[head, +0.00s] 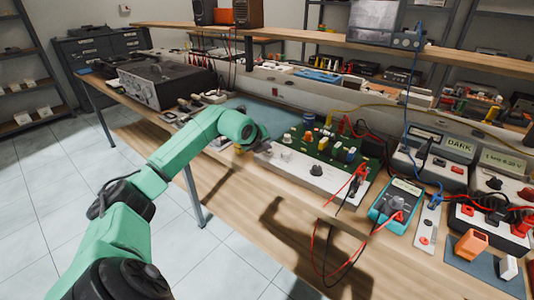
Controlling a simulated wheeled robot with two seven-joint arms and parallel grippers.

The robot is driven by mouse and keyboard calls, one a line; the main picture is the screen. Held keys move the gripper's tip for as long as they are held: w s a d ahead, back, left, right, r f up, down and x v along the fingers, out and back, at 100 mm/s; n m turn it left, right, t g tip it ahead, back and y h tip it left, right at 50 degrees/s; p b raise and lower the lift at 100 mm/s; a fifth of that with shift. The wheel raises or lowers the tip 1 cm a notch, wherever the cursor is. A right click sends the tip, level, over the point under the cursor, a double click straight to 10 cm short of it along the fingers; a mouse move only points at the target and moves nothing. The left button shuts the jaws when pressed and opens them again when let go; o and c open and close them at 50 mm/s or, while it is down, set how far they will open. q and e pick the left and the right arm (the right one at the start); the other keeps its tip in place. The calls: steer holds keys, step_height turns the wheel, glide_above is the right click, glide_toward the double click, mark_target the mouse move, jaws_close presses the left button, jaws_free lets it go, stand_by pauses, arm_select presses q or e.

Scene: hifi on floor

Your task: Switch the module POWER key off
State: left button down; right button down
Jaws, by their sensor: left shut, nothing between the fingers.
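The module is a green circuit board (322,143) with a pale front panel (330,183), on the wooden workbench. A dark knob (316,170) stands near the middle of the panel. Small pale keys or switches (286,156) sit near its left end; their labels and positions are too small to read, so I cannot tell which is POWER or whether it is on. My left gripper (262,146) is shut and empty at the panel's left end. I cannot tell whether it touches the panel. My right gripper is out of view.
A teal multimeter (395,205) with red and black leads lies right of the module. A meter reading DARK (440,150) stands behind it. Loose leads (345,235) hang toward the front edge. A grey instrument (165,85) stands at the left.

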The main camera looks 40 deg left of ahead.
mark_target(267, 154)
arm_select(q)
steer(key=shift+f, duration=0.1)
steer(key=shift+r+p, duration=0.3)
steer(key=shift+r, duration=0.1)
step_height(267, 154, up, 6)
steer(key=p, duration=0.4)
steer(key=shift+r, duration=0.15)
steer(key=shift+d+f, duration=0.1)
steer(key=shift+f, duration=0.1)
